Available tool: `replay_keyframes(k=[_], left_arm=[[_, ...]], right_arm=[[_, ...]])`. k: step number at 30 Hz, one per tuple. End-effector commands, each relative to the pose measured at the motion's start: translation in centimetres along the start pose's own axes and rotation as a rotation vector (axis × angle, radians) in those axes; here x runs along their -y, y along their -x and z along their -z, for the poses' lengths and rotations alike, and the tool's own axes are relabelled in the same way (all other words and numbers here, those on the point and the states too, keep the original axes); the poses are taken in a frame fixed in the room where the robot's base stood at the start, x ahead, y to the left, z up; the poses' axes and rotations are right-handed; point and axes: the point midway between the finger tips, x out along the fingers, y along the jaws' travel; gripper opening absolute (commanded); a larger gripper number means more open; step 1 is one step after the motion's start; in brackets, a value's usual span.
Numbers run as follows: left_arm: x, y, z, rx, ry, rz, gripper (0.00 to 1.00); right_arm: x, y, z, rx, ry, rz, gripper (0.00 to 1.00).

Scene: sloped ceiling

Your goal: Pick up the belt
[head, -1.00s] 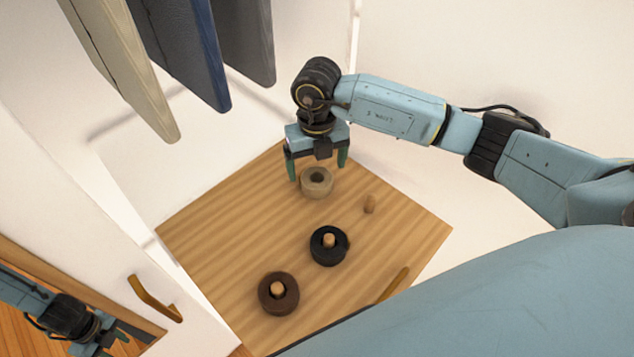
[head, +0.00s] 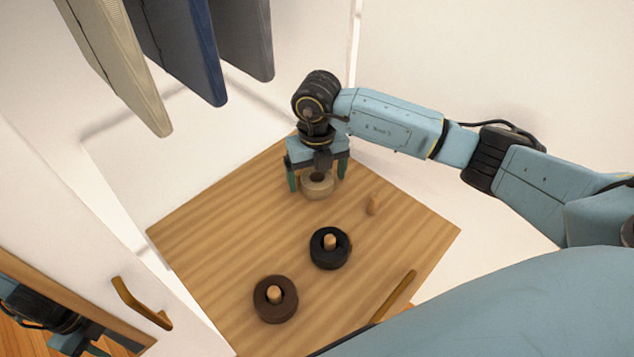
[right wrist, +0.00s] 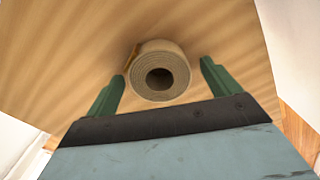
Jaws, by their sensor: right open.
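A tan rolled belt (head: 317,186) lies on the wooden board at its far end. In the right wrist view the belt (right wrist: 160,54) is a coiled roll with a dark hole in its middle. My right gripper (head: 318,183) is open, its green fingers on either side of the belt with gaps showing in the wrist view. A black rolled belt (head: 330,262) and a dark brown one (head: 267,311) each sit around a wooden peg. My left gripper shows only in part at the lower left; its fingers are not clear.
The wooden board (head: 215,245) has a bare peg (head: 373,204) at its right and a handle (head: 394,296) at its near edge. Hanging garments (head: 172,45) are at the upper left. A door handle (head: 140,303) is at the lower left.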

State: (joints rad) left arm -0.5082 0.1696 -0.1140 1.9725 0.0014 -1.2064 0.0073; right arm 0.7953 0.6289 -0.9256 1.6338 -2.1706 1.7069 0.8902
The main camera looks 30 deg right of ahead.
Motion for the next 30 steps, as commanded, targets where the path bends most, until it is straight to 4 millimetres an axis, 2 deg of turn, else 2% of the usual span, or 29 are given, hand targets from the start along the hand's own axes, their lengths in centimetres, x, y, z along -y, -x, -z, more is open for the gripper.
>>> replay_keyframes(k=[4, 15, 16, 27, 30], left_arm=[[-0.01, 0.0, -0.02, 0.001, 0.0, 0.0, 0.36], [-0.03, -0.01, -0.03, 0.0, 0.0, 0.0, 0.36], [-0.03, -0.01, -0.02, 0.0, 0.0, 0.0, 0.36], [-0.01, 0.06, 0.0, -0.002, 0.0, -0.001, 0.36], [0.2, -0.58, -0.39, 0.005, 0.0, 0.002, 0.36]], right_arm=[[-0.01, 0.02, 0.01, 0.0, 0.0, 0.0, 0.87], [-0.01, 0.02, 0.02, -0.001, 0.0, 0.0, 0.39], [-0.02, 0.04, 0.0, 0.0, 0.0, 0.0, 0.37], [-0.01, 0.29, 0.0, 0.0, 0.0, 0.0, 0.37], [0.0, 0.66, 0.0, 0.0, 0.0, 0.0, 0.37]])
